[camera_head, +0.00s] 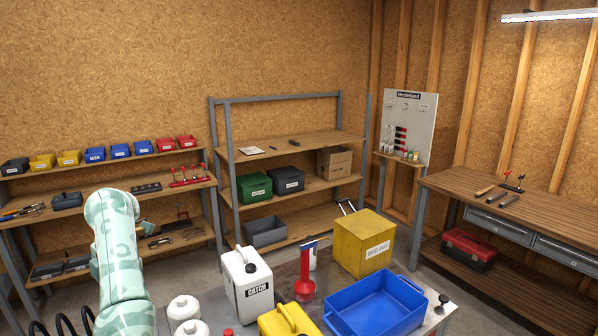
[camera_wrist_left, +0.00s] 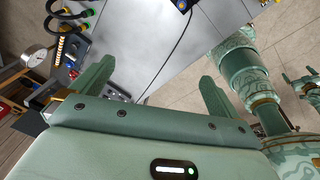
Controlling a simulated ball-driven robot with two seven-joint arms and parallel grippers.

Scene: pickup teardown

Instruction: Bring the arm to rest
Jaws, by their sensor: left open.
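My left arm (camera_head: 120,255) shows in the head view at the lower left, raised in front of the shelves. Its gripper is outside that view. In the left wrist view my left gripper (camera_wrist_left: 156,70) is open, with its two green fingers wide apart and nothing between them. A grey surface and a thin dark cable (camera_wrist_left: 178,50) show beyond the fingers.
A table holds a white jug (camera_head: 247,285), a blue bin (camera_head: 378,308), a yellow box (camera_head: 364,243), a yellow container (camera_head: 287,321) and white bottles (camera_head: 184,308). A wooden workbench (camera_head: 540,215) stands at right.

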